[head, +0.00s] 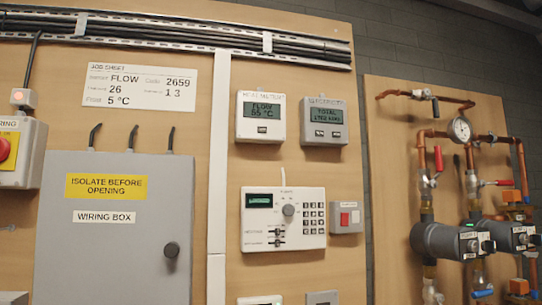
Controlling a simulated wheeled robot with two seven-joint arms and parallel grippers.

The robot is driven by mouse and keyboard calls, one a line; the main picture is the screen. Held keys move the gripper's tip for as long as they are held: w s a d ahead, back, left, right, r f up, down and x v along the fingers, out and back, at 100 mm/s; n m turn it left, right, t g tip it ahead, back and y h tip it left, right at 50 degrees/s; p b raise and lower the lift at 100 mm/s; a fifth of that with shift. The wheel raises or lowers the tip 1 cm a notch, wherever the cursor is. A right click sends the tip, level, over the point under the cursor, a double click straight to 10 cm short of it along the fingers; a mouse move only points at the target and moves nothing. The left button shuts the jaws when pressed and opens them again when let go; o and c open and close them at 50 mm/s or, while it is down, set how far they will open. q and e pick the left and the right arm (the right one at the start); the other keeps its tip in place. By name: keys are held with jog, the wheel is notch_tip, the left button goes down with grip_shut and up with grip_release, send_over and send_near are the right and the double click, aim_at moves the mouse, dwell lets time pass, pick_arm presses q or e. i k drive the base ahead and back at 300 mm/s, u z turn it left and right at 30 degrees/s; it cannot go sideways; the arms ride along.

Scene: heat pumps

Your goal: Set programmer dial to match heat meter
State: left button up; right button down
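The programmer (283,219) is a white panel on the wooden board, with a small dark green screen (260,201), a round grey dial (288,210), a keypad (313,217) and sliders at its lower left. The screen's text is too small to read. The heat meter (261,117) is a white box above it. Its display (262,109) reads FLOW and what looks like 55 °C. The job sheet (140,88) at upper left lists FLOW, code 2659, and 5 °C among other entries. Neither of my grippers is in view.
An electricity meter (324,122) hangs right of the heat meter. A grey wiring box (113,245) and red stop button (5,149) are left. Pipes and pumps (440,240) stand right.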

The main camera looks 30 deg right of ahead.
aim_at(288, 210)
jog(key=z, duration=0.05)
jog(key=k, duration=0.5)
jog(key=u, duration=1.2)
jog(key=i, duration=1)
jog(key=z, duration=1.75)
